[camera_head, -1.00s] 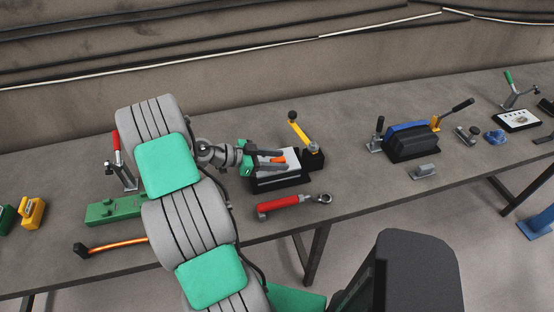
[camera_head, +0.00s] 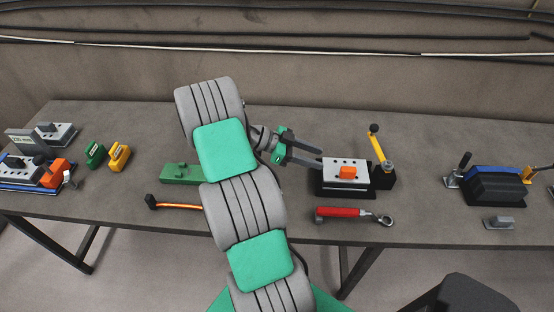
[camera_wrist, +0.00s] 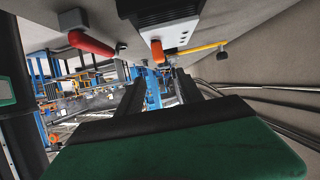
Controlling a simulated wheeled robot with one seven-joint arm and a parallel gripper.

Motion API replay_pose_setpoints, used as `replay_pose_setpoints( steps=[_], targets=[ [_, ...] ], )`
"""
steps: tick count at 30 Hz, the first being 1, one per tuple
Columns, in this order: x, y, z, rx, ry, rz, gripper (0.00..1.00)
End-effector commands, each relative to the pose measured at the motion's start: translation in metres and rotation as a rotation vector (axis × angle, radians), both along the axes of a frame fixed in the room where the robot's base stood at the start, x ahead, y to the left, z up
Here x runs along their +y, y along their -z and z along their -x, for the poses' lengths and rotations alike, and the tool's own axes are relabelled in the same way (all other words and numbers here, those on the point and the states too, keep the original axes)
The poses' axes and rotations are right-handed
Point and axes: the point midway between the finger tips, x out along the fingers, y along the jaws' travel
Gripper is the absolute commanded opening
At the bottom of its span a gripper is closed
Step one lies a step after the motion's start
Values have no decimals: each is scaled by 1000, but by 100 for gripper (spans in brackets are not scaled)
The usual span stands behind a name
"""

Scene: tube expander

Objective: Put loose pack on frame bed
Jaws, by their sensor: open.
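A pale plate-like block (camera_head: 335,164) with dark holes and an orange piece (camera_head: 347,172) on top sits on a black base (camera_head: 345,190) in the head view. I cannot tell for sure whether these are the pack and the frame bed. My gripper (camera_head: 318,156) is open and empty, just left of the block at its back left corner. In the wrist view my open gripper (camera_wrist: 160,78) has nothing between its fingers. The pale block (camera_wrist: 177,38), orange piece (camera_wrist: 157,50) and black base (camera_wrist: 158,10) show beyond the fingertips, at the top.
A yellow-handled lever (camera_head: 377,145) stands right of the black base. A red-handled ratchet (camera_head: 340,212) lies in front. A black block with blue (camera_head: 497,185) is further right. A green block (camera_head: 180,173) and orange bar (camera_head: 180,206) lie left, with small green and yellow blocks beyond.

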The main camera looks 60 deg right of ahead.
Motion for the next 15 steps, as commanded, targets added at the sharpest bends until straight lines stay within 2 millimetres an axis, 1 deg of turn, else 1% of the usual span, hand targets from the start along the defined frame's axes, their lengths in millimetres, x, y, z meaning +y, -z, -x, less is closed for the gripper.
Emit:
replay_pose_setpoints(
  steps=[2,5,6,8,9,11,12,14,15],
  targets=[
    [3,-4,-14,-31,-51,-48,44],
    [20,-16,-55,-100,-231,-207,44],
    [33,-23,-78,-131,-342,-294,44],
    [63,-34,-111,-163,-542,-438,44],
    [87,-42,-132,-175,-688,-528,44],
    [128,-55,-158,-174,-918,-654,44],
    [158,-64,-171,-163,-1079,-728,44],
    [207,-78,-185,-128,-1330,-825,44],
    [242,-87,-190,-94,-1503,-880,44]
  ],
)
